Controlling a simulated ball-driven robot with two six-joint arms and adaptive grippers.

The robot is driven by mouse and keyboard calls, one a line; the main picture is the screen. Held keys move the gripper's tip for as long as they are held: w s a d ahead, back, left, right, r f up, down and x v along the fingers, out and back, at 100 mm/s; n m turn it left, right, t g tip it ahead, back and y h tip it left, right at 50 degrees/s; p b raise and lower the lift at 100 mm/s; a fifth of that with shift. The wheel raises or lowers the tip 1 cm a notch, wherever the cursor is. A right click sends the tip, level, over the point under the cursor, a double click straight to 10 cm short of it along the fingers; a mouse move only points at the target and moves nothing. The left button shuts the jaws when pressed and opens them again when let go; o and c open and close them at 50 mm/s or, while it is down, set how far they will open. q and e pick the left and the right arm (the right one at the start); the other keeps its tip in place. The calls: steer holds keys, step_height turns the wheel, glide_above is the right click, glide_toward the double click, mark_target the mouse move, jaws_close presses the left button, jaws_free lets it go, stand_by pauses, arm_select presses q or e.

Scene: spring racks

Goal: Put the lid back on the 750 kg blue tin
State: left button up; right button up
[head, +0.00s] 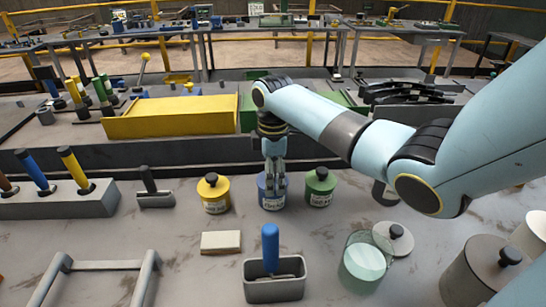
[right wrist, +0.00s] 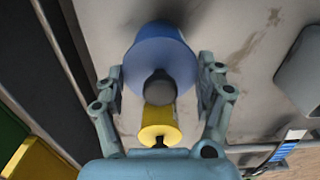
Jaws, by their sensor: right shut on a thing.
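The blue tin (head: 272,199) stands upright on the bench in the middle of the head view, with a pale label too small to read surely. My right gripper (head: 274,178) points straight down at its top. In the right wrist view, a blue round body (right wrist: 160,48) with a dark knob (right wrist: 158,87) lies between the fingers of my right gripper (right wrist: 160,75), which is shut on the blue lid. The fingers hide much of the tin's top in the head view, so I cannot tell whether the lid is fully seated. My left gripper is not in view.
A yellow tin (head: 214,196) stands left of the blue tin and a green tin (head: 320,189) close on its right. In front are a beige block (head: 221,242), a grey holder (head: 275,287), a glass jar (head: 364,262) and a grey lid (head: 403,246). A yellow bin (head: 170,117) lies behind.

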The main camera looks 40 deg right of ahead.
steer(key=o, duration=1.2)
steer(key=shift+o, duration=0.2)
step_height(320, 180, up, 5)
steer(key=p, duration=0.5)
steer(key=shift+f, duration=0.1)
steer(key=shift+r+p, duration=1.15)
steer(key=shift+p, duration=0.05)
steer(key=shift+c, duration=0.4)
